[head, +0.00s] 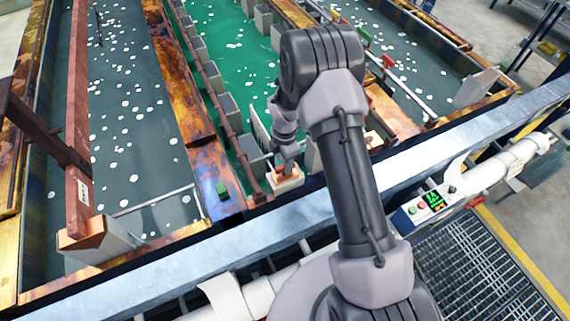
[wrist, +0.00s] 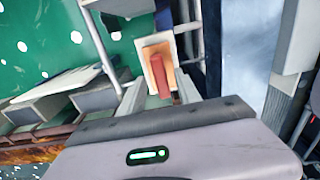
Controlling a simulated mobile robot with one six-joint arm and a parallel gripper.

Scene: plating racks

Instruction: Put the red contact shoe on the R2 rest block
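The red contact shoe (wrist: 161,76) is a small red bar, seen in the wrist view over an orange-topped pale block (wrist: 157,47). In the head view this block (head: 285,182) stands at the near end of the green bath, with my gripper (head: 287,166) right above it. My gripper (wrist: 160,92) has its grey fingers apart on either side of the shoe, with a gap visible. Whether the shoe rests on the block's top is hard to tell. I cannot read a label naming the R2 rest block.
Another red piece (head: 388,61) is at the far right rail. Plates line the green bath (head: 235,60).

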